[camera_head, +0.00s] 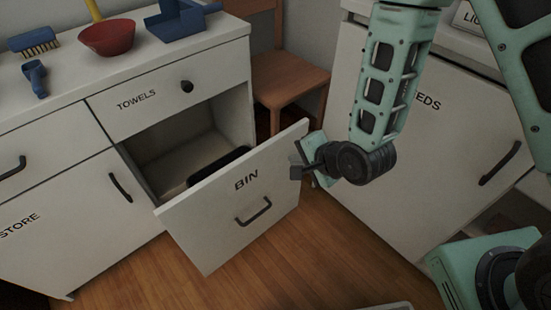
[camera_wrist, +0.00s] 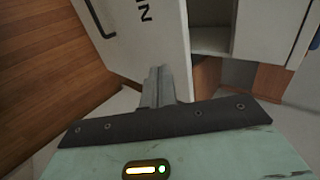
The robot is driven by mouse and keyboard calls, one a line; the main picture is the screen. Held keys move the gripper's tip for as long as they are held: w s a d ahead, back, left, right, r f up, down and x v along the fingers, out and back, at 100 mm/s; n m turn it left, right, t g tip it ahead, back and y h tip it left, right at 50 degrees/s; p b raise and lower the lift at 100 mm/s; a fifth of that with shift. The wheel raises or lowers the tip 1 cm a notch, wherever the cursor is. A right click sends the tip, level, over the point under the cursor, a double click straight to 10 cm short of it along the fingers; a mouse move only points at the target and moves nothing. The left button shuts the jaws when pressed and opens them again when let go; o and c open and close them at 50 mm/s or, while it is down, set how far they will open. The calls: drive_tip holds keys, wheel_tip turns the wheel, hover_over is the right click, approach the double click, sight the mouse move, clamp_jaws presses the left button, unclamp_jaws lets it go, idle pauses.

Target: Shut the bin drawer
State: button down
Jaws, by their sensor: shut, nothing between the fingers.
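The bin drawer (camera_head: 240,190) is pulled well out from the cabinet, with its white front labelled BIN and a dark handle (camera_head: 254,210). Its dark-edged inside shows behind the front. My gripper (camera_head: 298,172) is shut and empty at the right edge of the drawer front in the head view. In the wrist view, my gripper's closed fingers (camera_wrist: 158,78) point at the drawer front (camera_wrist: 150,38) near its edge. I cannot tell whether they touch it.
The TOWELS drawer (camera_head: 140,103) above is shut. A wooden chair (camera_head: 285,78) stands behind the bin drawer. Another white cabinet (camera_head: 430,150) stands at the right. A red plunger (camera_head: 106,38), a brush (camera_head: 34,41) and a blue dustpan (camera_head: 180,20) lie on the counter. Wooden floor is clear in front.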

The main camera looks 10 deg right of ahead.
sight(268, 151)
drive_tip(key=w+a+f, duration=0.1)
drive_tip(key=w, duration=0.1)
drive_tip(key=w+a+f, duration=0.1)
drive_tip(key=w, duration=0.1)
drive_tip(key=w+a+f, duration=0.1)
drive_tip(key=w+a, duration=0.1)
drive_tip(key=shift+a+f, duration=0.1)
drive_tip(key=shift+f, duration=0.3)
drive_tip(key=shift+w+a, duration=0.2)
drive_tip(key=shift+w, duration=0.15)
